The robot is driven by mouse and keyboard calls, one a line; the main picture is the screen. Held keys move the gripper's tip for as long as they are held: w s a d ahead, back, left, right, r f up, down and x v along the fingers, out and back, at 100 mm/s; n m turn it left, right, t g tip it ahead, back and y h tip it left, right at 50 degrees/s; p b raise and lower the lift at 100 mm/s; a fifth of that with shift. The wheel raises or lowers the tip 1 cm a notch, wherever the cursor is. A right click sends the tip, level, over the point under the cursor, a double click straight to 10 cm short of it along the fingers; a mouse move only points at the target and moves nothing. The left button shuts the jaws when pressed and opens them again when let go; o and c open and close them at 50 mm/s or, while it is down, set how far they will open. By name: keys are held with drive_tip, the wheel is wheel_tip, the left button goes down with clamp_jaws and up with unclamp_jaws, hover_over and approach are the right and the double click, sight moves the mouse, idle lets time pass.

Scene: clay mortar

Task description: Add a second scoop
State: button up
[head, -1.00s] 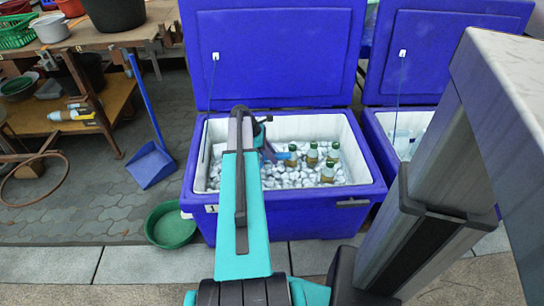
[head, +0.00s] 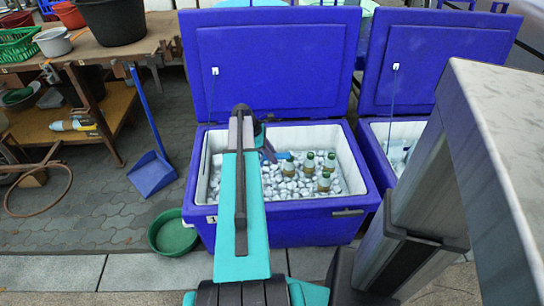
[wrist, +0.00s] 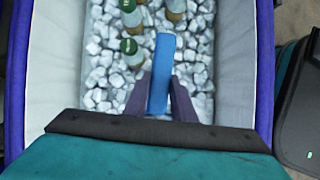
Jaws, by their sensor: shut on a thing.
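My gripper (wrist: 160,88) is shut on a blue bar-shaped handle (wrist: 162,60), which looks like that of a scoop, between its two dark purple fingers. The handle points away from me over the ice. Any scoop bowl is hidden or cannot be made out. In the head view my gripper is mostly behind my arm, over the open blue cooler (head: 290,228). A bit of blue (head: 284,156) shows beside it. White ice (head: 285,190) covers the cooler floor, also seen in the wrist view (wrist: 105,60).
Several green-capped bottles (head: 309,163) stand in the ice at the cooler's right. A second open cooler (head: 372,165) is beside it. A green basin (head: 165,232) and a blue long-handled dustpan (head: 152,174) are on the floor left. A cluttered workbench (head: 80,55) is further left.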

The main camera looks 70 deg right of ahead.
wheel_tip(320, 180, up, 11)
drive_tip(key=s+p, duration=0.1)
drive_tip(key=p, duration=0.8)
drive_tip(key=shift+d+r, duration=0.2)
drive_tip(key=shift+s, duration=0.1)
idle(0.5)
